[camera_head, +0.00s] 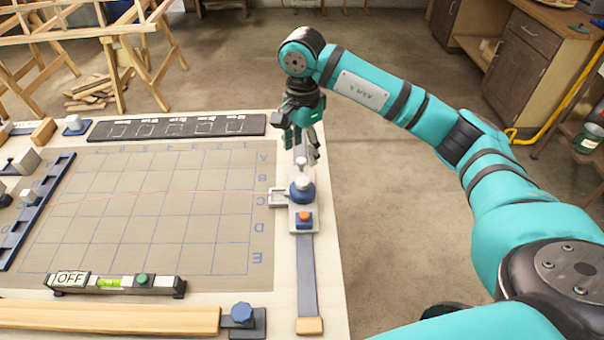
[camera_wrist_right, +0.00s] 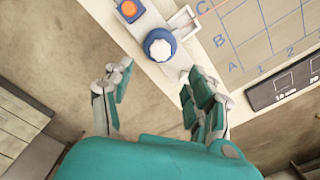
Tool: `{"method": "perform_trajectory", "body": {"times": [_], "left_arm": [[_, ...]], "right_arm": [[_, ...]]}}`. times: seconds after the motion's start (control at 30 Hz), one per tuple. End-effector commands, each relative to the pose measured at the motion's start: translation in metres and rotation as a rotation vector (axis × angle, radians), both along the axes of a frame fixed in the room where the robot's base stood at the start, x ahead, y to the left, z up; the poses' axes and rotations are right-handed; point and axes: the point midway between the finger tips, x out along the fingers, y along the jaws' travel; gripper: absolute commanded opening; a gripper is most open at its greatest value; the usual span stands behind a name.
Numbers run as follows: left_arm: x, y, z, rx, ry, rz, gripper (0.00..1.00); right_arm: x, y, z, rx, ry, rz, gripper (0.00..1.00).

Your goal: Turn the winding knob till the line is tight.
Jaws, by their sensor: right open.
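The winding knob (camera_head: 302,187), blue with a pale top, sits on a grey block at the board's right edge. It also shows in the right wrist view (camera_wrist_right: 159,46). A thin red line (camera_head: 160,191) runs from the block leftward across the gridded board and looks slightly bowed. My right gripper (camera_head: 302,152) points down behind the knob, apart from it. In the right wrist view its two fingers (camera_wrist_right: 153,88) are spread with nothing between them, and the knob lies beyond their tips. My left gripper is not in view.
An orange button on a blue base (camera_head: 304,217) sits in front of the knob. A level with an OFF label (camera_head: 115,283) lies along the board's front. A dark rail (camera_head: 37,210) with blocks stands at the left. The gridded board's middle (camera_head: 160,230) is clear.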

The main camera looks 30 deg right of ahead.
Motion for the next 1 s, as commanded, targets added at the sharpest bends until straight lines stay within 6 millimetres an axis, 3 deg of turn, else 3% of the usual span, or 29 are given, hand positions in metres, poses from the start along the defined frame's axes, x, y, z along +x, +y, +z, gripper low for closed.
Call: {"method": "perform_trajectory", "body": {"times": [0.3, 0.37, 0.6, 0.9, 1.0], "left_arm": [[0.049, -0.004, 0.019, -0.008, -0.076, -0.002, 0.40], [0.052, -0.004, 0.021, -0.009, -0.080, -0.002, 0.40], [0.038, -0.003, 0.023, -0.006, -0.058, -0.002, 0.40], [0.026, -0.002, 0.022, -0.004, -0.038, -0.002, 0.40], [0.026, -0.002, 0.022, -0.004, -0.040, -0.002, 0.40]], "right_arm": [[-0.001, 0.000, -0.066, 0.000, 0.004, 0.000, 0.57], [-0.001, 0.000, -0.076, 0.001, 0.004, 0.000, 0.57], [0.000, 0.000, -0.099, 0.000, 0.001, 0.000, 0.57], [0.000, 0.000, -0.102, 0.001, 0.000, 0.000, 0.57], [0.000, 0.000, -0.101, 0.001, 0.000, 0.000, 0.45]]}}
